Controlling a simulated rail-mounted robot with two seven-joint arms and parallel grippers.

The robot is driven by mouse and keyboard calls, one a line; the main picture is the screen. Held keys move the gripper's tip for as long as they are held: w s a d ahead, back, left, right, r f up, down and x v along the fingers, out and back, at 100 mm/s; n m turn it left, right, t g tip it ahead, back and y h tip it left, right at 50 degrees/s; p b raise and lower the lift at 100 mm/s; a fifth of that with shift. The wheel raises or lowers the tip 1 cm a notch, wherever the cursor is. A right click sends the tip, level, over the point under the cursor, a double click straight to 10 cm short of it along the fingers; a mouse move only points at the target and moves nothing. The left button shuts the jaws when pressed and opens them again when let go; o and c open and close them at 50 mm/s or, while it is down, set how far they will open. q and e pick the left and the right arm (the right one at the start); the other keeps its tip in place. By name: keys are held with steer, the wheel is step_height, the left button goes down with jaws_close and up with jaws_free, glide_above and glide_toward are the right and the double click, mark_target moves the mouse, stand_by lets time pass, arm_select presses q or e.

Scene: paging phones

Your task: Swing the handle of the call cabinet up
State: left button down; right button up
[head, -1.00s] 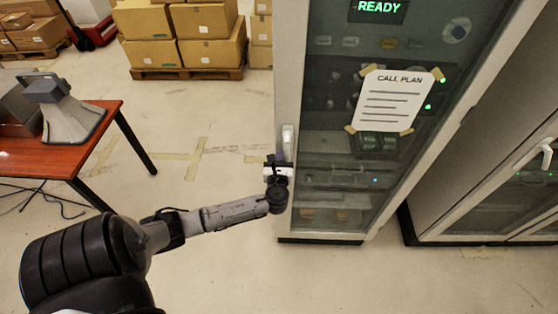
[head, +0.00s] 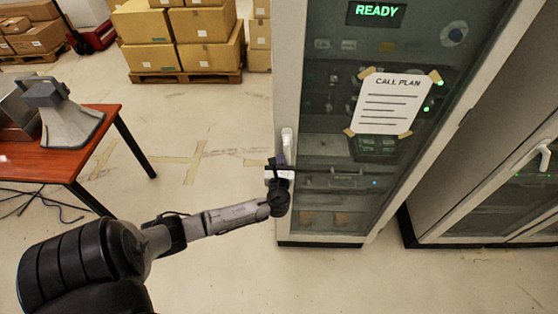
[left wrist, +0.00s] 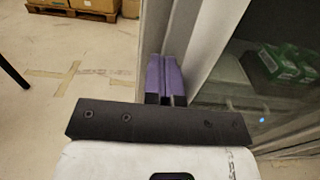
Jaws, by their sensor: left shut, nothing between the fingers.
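The call cabinet (head: 287,75) is tall, with a pale frame, a dark glass door and a green READY display (head: 377,12). Its pale handle (head: 287,138) stands roughly upright on the left part of the door frame. My left gripper (head: 280,160) is at the handle's lower end, which it partly hides. In the left wrist view its purple fingers (left wrist: 165,78) are shut together with nothing between them, close to the cabinet's pale edge. I cannot tell whether they touch the handle. My right gripper is not in view.
A second cabinet with a pale handle (head: 545,157) stands at the right. A red table (head: 95,150) with a grey horn (head: 68,115) is at the left. Cardboard boxes (head: 180,35) sit on a pallet behind. The floor between table and cabinet is clear.

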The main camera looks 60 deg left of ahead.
arm_select(q)
steer(key=shift+w+d+r, duration=0.1)
steer(key=shift+w+d, duration=0.4)
steer(key=shift+w, duration=0.35)
steer(key=shift+w+d+r+p, duration=0.2)
steer(key=shift+w+d+p, duration=0.1)
steer(key=shift+w, duration=0.1)
steer(key=shift+s+a+f, duration=0.1)
steer(key=shift+s+f, duration=0.65)
steer(key=shift+s, duration=0.15)
steer(key=p, duration=0.4)
glide_toward(289, 162)
steer(key=shift+s+a+f, duration=0.2)
steer(key=shift+a+f, duration=0.15)
steer(key=shift+a, duration=0.35)
steer(key=shift+s+a+f, duration=0.25)
steer(key=shift+a+f, duration=0.1)
steer(key=shift+a, duration=0.35)
